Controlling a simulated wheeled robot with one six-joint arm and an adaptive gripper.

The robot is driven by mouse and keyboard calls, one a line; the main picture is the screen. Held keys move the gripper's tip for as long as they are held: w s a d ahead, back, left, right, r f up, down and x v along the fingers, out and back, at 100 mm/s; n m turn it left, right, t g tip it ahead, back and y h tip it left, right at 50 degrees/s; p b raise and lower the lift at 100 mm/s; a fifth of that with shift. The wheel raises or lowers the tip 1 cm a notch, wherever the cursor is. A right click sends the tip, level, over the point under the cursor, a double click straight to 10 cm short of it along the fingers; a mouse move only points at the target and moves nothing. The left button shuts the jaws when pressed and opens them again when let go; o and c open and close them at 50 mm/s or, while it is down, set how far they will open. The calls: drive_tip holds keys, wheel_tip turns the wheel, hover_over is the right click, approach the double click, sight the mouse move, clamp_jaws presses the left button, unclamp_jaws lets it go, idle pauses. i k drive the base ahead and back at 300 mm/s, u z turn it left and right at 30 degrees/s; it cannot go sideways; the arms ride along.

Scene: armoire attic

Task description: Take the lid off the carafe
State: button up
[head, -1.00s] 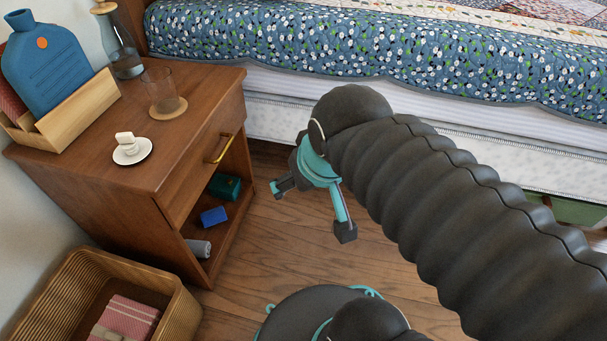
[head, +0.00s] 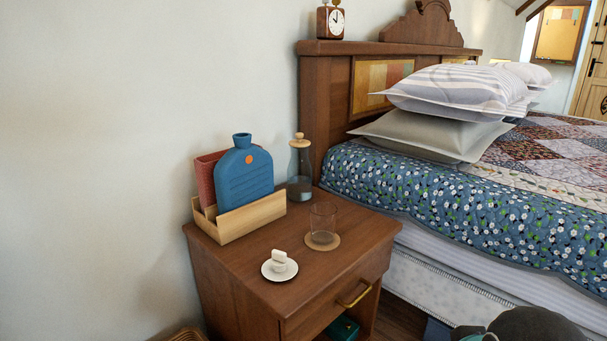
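The carafe (head: 300,180) is clear glass with some liquid low inside. It stands upright at the back right of the wooden nightstand, close to the headboard. Its lid (head: 300,140) is a light wooden stopper with a small knob, seated in the carafe's mouth. My gripper is out of the head view. Only a dark rounded part of my arm shows at the bottom right corner, well below and to the right of the carafe.
On the nightstand (head: 215,262), a wooden holder (head: 252,219) with a blue bottle-shaped item (head: 244,178) stands left of the carafe. A glass (head: 323,219) on a coaster stands in front of it. A white saucer (head: 279,275) is nearer. The bed (head: 450,245) borders the right.

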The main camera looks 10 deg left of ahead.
sight(298, 142)
drive_tip(key=z, duration=0.5)
drive_tip(key=k, duration=0.6)
drive_tip(key=z, duration=0.65)
drive_tip(key=i, duration=0.95)
drive_tip(key=u, duration=0.75)
drive_tip(key=i, duration=0.95)
drive_tip(key=u, duration=0.95)
